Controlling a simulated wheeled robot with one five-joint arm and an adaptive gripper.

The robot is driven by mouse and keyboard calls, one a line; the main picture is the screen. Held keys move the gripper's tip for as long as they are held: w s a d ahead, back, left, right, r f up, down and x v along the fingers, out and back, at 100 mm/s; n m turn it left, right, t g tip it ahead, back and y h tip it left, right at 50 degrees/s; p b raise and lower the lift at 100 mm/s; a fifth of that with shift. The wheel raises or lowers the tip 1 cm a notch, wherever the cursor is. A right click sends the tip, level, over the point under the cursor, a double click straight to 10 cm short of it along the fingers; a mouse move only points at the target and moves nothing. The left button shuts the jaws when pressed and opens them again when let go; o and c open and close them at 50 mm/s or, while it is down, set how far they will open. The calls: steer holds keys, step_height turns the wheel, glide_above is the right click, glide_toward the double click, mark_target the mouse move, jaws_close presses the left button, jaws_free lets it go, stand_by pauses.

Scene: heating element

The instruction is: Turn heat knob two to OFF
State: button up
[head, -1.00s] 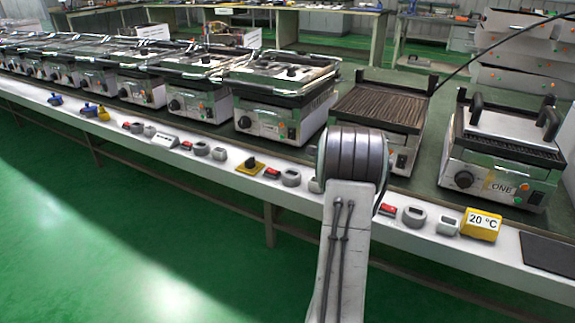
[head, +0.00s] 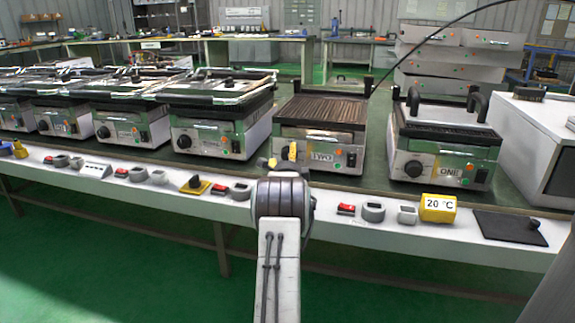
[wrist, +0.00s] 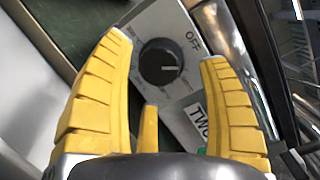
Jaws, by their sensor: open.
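The grill marked TWO (head: 322,158) stands on the bench, with a ribbed dark plate on top. Its round black heat knob (wrist: 160,62) shows between my fingertips in the wrist view. A light pointer mark on the knob points to the right of that picture, apart from the OFF lettering (wrist: 193,43) at upper right. My gripper (wrist: 166,50) is open, with yellow ribbed fingers on either side of the knob, and holds nothing. Whether they touch the knob, I cannot tell. In the head view my gripper (head: 283,158) is in front of the grill's left part and hides the knob.
The grill marked ONE (head: 442,160) stands to the right, and another grill (head: 212,135) to the left. A yellow 20 °C block (head: 438,208), a red switch (head: 346,210) and a dark pad (head: 505,228) lie along the white bench edge. Green floor is open in front.

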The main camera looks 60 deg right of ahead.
steer(key=shift+b+x, duration=1.1)
steer(key=shift+x, duration=0.1)
steer(key=c, duration=1.2)
steer(key=shift+r+n+y, duration=0.2)
steer(key=shift+n+y, duration=0.1)
steer(key=shift+n, duration=0.9)
steer(key=shift+d+n+g, duration=0.1)
steer(key=shift+n+g, duration=0.2)
steer(key=shift+n, duration=0.8)
steer(key=o, duration=1.2)
steer(key=shift+f+y, duration=0.15)
steer(key=shift+y, duration=0.15)
steer(key=shift+s, duration=0.1)
